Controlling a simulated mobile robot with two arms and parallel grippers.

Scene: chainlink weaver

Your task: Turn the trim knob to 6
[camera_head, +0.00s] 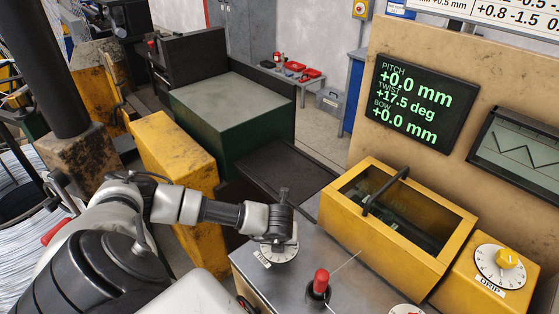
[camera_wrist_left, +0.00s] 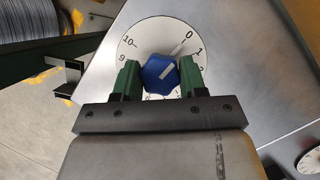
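A blue knob (camera_wrist_left: 160,74) with a white pointer line sits on a white numbered dial (camera_wrist_left: 130,48) in the left wrist view. The pointer line is directed to the upper right, roughly toward the 0. My left gripper (camera_wrist_left: 160,80) has its green fingers on both sides of the knob and appears shut on it. In the head view, my left gripper (camera_head: 280,238) is over this dial (camera_head: 284,254) and hides the knob; the dial's label (camera_head: 262,258) is too small to read. My right gripper is not in view.
A dark screen (camera_head: 420,103) reads pitch +0.0 mm, twist +17.5 deg, bow +0.0 mm. A yellow-framed glass cover (camera_head: 400,215) stands right of my arm. A red-topped lever (camera_head: 320,284) stands close by. A yellow knob (camera_head: 507,258) sits on another dial.

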